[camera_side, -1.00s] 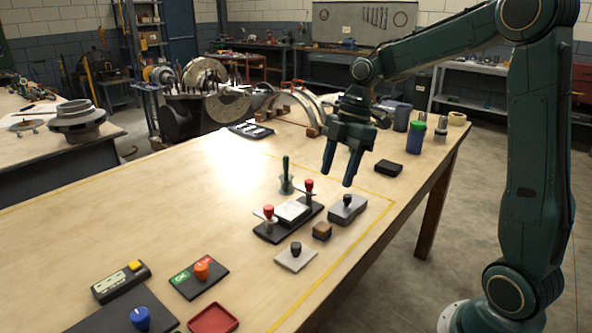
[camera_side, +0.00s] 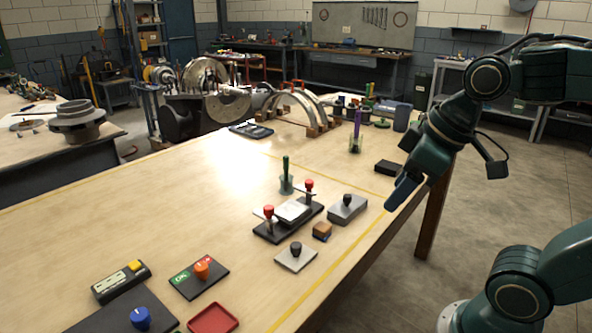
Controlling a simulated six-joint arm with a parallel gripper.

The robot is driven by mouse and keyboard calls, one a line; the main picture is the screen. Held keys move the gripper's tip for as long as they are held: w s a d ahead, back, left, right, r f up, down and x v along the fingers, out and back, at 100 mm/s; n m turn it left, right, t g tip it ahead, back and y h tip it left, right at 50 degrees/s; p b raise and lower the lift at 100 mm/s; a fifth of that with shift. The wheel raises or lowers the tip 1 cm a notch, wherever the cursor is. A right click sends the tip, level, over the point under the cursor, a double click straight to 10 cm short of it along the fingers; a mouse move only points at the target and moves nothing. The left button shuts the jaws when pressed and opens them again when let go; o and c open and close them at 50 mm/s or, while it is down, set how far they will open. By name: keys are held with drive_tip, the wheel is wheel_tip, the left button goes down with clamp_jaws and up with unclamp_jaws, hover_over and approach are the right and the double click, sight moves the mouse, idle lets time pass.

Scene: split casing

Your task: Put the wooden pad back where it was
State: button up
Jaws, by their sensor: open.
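A small block with a wooden brown top (camera_side: 322,231), which looks like the wooden pad, lies on the table between a grey plate with a black knob (camera_side: 296,256) and a grey block with a black knob (camera_side: 347,208). My gripper (camera_side: 402,192) is at the table's right edge, to the right of and beyond the wooden block and apart from it. Its fingers overlap in this view. I see nothing held between them.
A dark clamp fixture with red knobs (camera_side: 262,229) stands left of the wooden block, with a green-handled tool (camera_side: 286,172) behind it. A black box (camera_side: 388,167) sits near my gripper. A red tray (camera_side: 213,318) lies in front. The table's left middle is clear.

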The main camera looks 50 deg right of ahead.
drive_tip(key=s+m, duration=0.2)
drive_tip(key=shift+s+d+f+t, duration=0.15)
drive_tip(key=shift+s+f+t, duration=0.15)
drive_tip(key=shift+f+t, duration=0.1)
